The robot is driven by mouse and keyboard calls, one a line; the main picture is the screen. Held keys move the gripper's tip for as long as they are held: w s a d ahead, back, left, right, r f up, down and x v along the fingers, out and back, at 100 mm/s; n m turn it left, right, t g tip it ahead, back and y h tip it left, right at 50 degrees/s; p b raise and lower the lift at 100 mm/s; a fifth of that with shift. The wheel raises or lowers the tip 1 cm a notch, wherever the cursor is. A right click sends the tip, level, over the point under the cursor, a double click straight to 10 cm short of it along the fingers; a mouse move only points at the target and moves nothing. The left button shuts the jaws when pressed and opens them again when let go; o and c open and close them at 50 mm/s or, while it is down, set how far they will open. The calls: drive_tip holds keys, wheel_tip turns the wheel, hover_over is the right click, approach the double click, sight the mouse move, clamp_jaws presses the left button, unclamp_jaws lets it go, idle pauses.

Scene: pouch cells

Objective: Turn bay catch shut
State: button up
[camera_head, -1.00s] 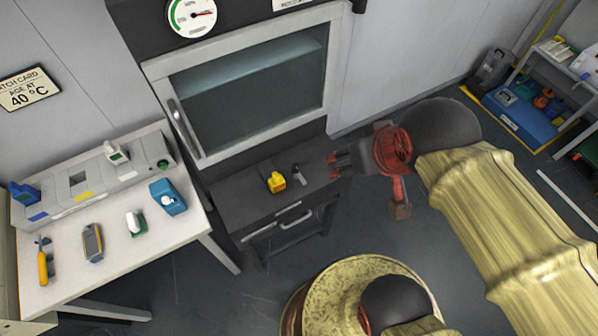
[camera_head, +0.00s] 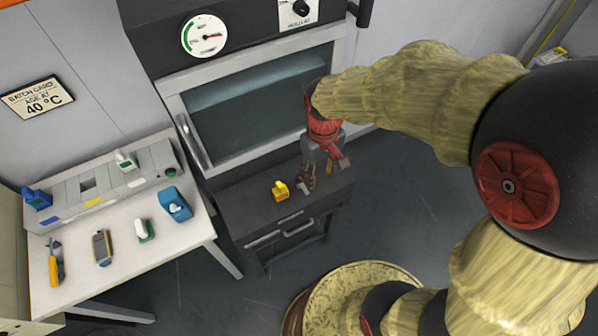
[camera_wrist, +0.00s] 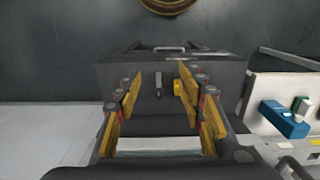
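A small grey upright piece (camera_wrist: 158,84), possibly the bay catch, stands on the dark bench top (camera_head: 245,212) in the wrist view. A yellow piece (camera_head: 280,190) sits beside it, and also shows in the wrist view (camera_wrist: 178,88). My gripper (camera_head: 308,180) points down over the right part of the bench top. In the wrist view its yellow-padded fingers (camera_wrist: 160,105) are spread wide with nothing held; the grey piece shows between them, apart from both. In the head view the fingers hide the grey piece. I cannot tell which way a catch is turned.
The glass-fronted chamber (camera_head: 250,110) stands behind the bench, its door closed, handle (camera_head: 190,140) at left. A white table (camera_head: 110,275) at left holds several tools and a blue device (camera_head: 175,205). A drawer handle (camera_head: 298,229) is on the bench front.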

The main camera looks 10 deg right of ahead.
drive_tip(key=w+a+f+n, duration=0.2)
drive_tip(key=w+f+n, duration=0.4)
drive_tip(key=f, duration=0.5)
drive_tip(key=n, duration=0.2)
hover_over(299, 176)
drive_tip(key=shift+s+r+p, duration=0.15)
drive_tip(key=shift+r+p, duration=0.1)
drive_tip(key=shift+p, duration=0.15)
drive_tip(key=shift+f+n, duration=0.1)
drive_tip(key=shift+n, duration=0.3)
wheel_tip(299, 176, down, 8)
drive_tip(key=shift+r+b, duration=0.2)
drive_tip(key=shift+b, duration=0.4)
drive_tip(key=c, duration=0.3)
clamp_jaws()
